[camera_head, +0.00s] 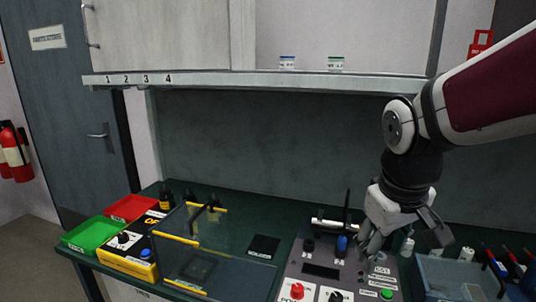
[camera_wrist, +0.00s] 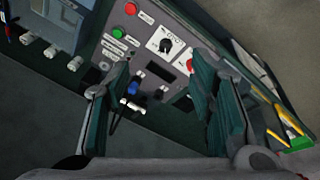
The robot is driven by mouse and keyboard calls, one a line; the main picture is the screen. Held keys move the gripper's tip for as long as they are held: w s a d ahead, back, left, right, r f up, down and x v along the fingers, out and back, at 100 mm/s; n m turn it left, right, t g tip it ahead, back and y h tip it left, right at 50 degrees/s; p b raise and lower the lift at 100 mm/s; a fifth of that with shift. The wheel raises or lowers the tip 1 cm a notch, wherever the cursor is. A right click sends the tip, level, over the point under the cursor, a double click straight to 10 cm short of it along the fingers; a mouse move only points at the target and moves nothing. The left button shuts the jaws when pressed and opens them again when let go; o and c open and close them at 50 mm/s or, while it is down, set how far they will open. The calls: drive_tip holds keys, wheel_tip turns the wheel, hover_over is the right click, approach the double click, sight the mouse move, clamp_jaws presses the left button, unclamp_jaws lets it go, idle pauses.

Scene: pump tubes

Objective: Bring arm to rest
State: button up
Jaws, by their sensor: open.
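My gripper (camera_head: 372,243) hangs from my arm on the right side of the head view, pointing down over the back right part of a grey control panel (camera_head: 322,258). In the wrist view my gripper (camera_wrist: 160,85) has its two fingers wide apart with nothing held between them. The panel (camera_wrist: 124,36) lies beyond the fingers, with red and green buttons, a black knob (camera_wrist: 166,46) and a blue knob (camera_wrist: 133,88). In the head view the blue knob (camera_head: 342,243) is just left of my fingers. I cannot tell whether my fingers touch the panel.
A clear hinged cover with yellow edges (camera_head: 190,240) stands left of the panel. A yellow box (camera_head: 128,255), a green bin (camera_head: 90,234) and a red bin (camera_head: 130,208) are farther left. A grey box (camera_head: 455,275) is at right. A shelf (camera_head: 260,82) spans above the bench.

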drive_tip(key=s+r+m+t+y, duration=0.1)
drive_tip(key=s+r+m+t, duration=0.1)
drive_tip(key=s, duration=1.1)
drive_tip(key=shift+a+r+m, duration=0.25)
drive_tip(key=shift+r+m, duration=0.2)
drive_tip(key=shift+m, duration=0.25)
